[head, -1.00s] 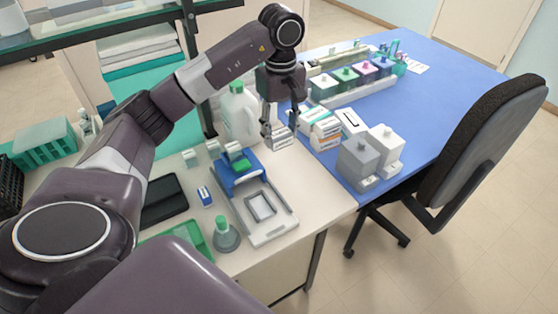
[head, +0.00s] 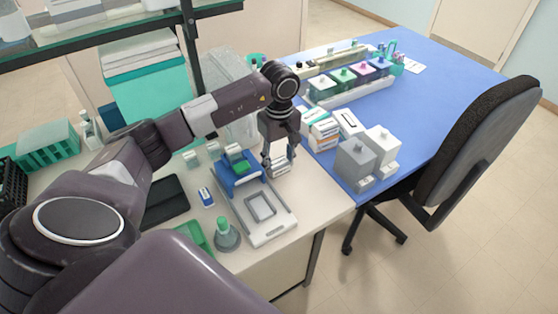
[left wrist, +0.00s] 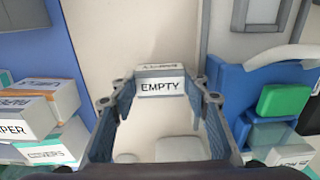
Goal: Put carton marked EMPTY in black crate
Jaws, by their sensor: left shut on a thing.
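The white carton marked EMPTY (left wrist: 160,86) is between the fingertips of my left gripper (left wrist: 158,101) in the left wrist view, its label facing the camera. The fingers partly cover the carton there. I cannot tell its exact height above the bench. The black crate (head: 12,185) is at the far left edge of the head view, cut off by the frame and well away from the gripper. My right gripper is not in view.
A dark tablet (head: 165,200), a green-capped flask (head: 226,235) and a teal rack (head: 48,143) lie towards the crate.

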